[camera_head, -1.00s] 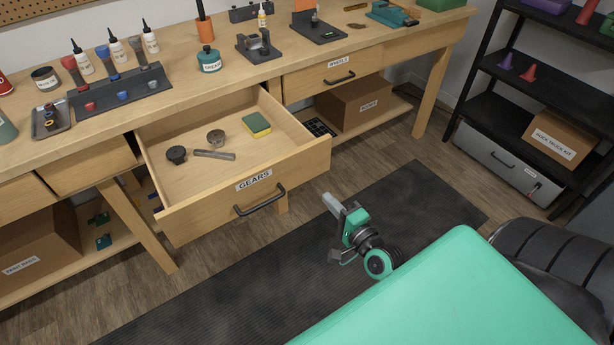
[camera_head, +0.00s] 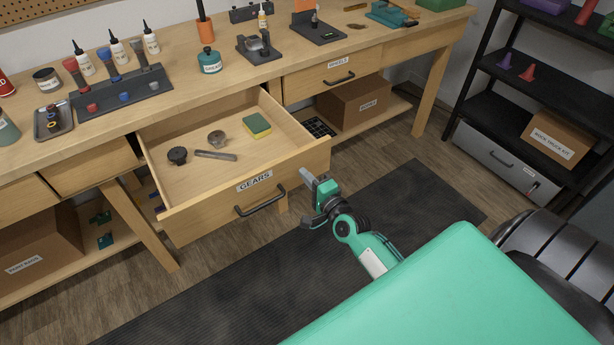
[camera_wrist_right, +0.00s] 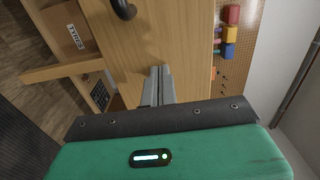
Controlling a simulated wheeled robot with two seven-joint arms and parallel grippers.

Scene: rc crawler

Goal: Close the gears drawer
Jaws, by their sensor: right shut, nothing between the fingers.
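The gears drawer (camera_head: 195,222) is pulled well out of the workbench, with a black bar handle (camera_head: 260,201) and a GEARS label on its front. Inside it lie a sponge (camera_head: 257,126), a dark flat bar (camera_head: 215,155) and two small round parts. My right gripper (camera_head: 304,174) is shut and empty, just off the right end of the drawer front; I cannot tell whether it touches. In the right wrist view its closed fingers (camera_wrist_right: 158,84) point at a wooden face, with part of a dark handle (camera_wrist_right: 123,8) at the top. My left gripper is not in view.
The workbench top (camera_head: 120,122) holds bottles, a tool rack and small tools. The closed wheels drawer (camera_head: 325,77) is to the right, above a cardboard box (camera_head: 352,103). A black shelf (camera_head: 515,110) stands at the far right. The dark mat (camera_head: 400,215) is clear.

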